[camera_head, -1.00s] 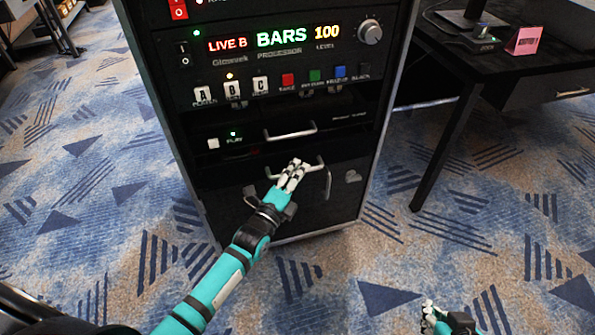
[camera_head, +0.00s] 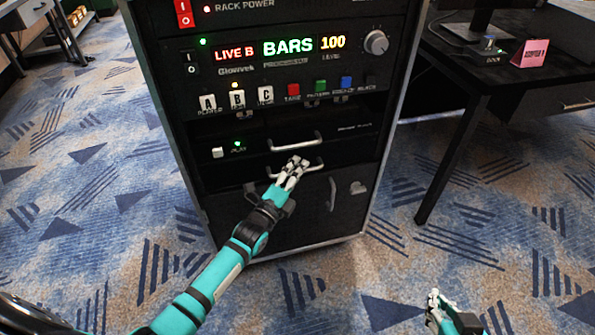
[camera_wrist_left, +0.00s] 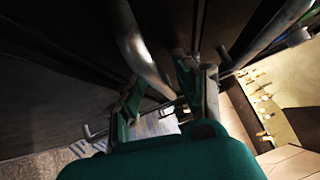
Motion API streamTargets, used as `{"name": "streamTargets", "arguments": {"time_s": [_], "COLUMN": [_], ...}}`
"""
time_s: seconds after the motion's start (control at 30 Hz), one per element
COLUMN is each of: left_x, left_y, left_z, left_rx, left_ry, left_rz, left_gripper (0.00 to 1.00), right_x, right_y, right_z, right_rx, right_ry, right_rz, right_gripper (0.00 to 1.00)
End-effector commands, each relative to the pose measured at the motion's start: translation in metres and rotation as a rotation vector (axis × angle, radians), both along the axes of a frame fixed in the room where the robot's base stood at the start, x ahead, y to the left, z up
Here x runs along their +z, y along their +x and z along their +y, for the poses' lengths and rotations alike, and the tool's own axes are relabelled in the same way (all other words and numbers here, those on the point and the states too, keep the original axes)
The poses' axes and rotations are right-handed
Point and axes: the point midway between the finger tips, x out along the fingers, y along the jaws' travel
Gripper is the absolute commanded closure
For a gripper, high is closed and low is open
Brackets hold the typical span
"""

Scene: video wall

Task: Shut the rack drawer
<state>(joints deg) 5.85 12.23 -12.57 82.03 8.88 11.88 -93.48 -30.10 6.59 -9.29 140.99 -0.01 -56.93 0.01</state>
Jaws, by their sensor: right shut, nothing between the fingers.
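The black equipment rack (camera_head: 352,222) stands upright in the head view. The drawer's silver bar handle (camera_head: 314,168) is low on its front, below a similar handle (camera_head: 292,147). My left gripper (camera_head: 293,170) is at the drawer handle, its fingers over the middle of the bar. In the left wrist view a metal bar (camera_wrist_left: 140,50) runs close by the fingers; I cannot tell whether they grip it. The drawer front is dark and partly covered by my gripper; I cannot tell whether it is flush. My right gripper (camera_head: 434,303) is shut and empty at the bottom right.
A vertical handle (camera_head: 332,193) is on the rack's lower panel. A dark desk (camera_head: 470,70) with a pink card (camera_head: 530,53) stands to the right. Buttons and a lit display (camera_head: 290,47) are above the drawer. The patterned carpet (camera_head: 110,190) is clear at left.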

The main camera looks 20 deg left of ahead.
Motion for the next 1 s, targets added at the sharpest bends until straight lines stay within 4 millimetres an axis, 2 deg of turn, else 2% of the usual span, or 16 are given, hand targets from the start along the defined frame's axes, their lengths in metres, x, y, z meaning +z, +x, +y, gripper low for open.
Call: {"name": "streamTargets", "arguments": {"time_s": [0.23, 0.37, 0.8, 1.0], "left_x": [0.002, -0.001, -0.012, -0.014], "left_y": [-0.001, -0.011, -0.095, -0.114], "left_z": [-0.001, 0.001, 0.018, 0.023], "left_rx": [-0.002, -0.002, -0.001, -0.001], "left_ry": [-0.003, -0.004, -0.001, -0.002], "left_rz": [-0.003, -0.001, -0.001, -0.003], "left_gripper": [0.66, 0.66, 0.66, 0.66], "right_x": [0.0, 0.0, 0.0, 0.0], "right_y": [0.0, -0.001, 0.0, 0.0], "right_z": [0.0, 0.0, 0.0, 0.0], "right_rx": [0.001, 0.001, 0.001, 0.0], "right_ry": [0.0, 0.0, 0.0, 0.0], "right_rz": [0.002, 0.002, 0.002, 0.001], "right_gripper": [1.0, 1.0, 1.0, 1.0]}}
